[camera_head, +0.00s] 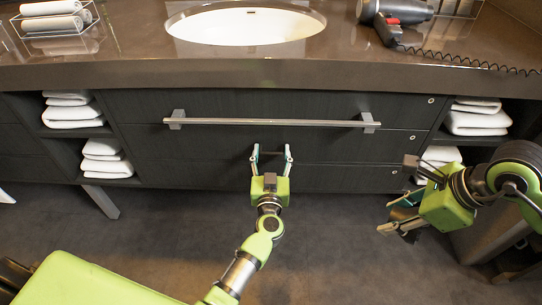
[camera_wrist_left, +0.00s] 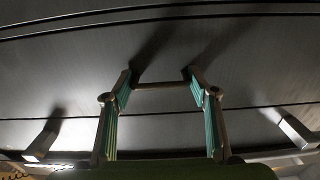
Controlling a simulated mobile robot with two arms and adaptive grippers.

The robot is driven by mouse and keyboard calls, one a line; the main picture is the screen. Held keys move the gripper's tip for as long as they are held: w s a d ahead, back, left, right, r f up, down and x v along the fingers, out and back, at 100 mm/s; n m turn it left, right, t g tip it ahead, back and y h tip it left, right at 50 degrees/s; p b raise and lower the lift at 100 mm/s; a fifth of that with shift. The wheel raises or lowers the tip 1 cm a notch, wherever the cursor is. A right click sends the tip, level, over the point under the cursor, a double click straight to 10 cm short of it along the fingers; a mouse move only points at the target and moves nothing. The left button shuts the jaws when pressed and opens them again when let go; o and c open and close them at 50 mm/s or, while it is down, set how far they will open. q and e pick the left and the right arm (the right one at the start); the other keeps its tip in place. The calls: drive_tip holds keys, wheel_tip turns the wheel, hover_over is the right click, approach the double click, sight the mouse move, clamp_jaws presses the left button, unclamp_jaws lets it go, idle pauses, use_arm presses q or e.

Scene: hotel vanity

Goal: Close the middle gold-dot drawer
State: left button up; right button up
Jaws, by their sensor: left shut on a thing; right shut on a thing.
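The dark vanity has stacked drawer fronts, each with a small light dot near its right end. The middle drawer (camera_head: 215,143) has its dot below the top drawer's; I cannot tell how far it stands out. My left gripper (camera_head: 271,151) is in front of this drawer. Its fingers stand apart, with a short thin bar (camera_wrist_left: 160,86) between the fingertips in the left wrist view. My right gripper (camera_head: 401,198) is at the right, before the lower drawer's right end. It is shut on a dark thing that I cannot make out.
A long metal handle (camera_head: 270,122) runs across the front just above my left gripper. Shelves with folded white towels (camera_head: 73,110) flank the drawers. A sink (camera_head: 246,27) and hair dryer (camera_head: 402,14) are on the counter. The dark floor (camera_head: 180,230) is mostly clear.

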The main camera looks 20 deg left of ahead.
use_arm(q)
drive_tip(key=o, duration=1.3)
drive_tip(key=shift+w+d+r, duration=0.1)
drive_tip(key=shift+w+r, duration=0.05)
drive_tip(key=shift+r, duration=0.05)
drive_tip(key=shift+c, duration=0.2)
drive_tip(key=shift+o, duration=0.6)
drive_tip(key=shift+w+f, duration=0.15)
use_arm(e)
drive_tip(key=shift+w+f, duration=0.15)
use_arm(q)
drive_tip(key=shift+f, duration=0.1)
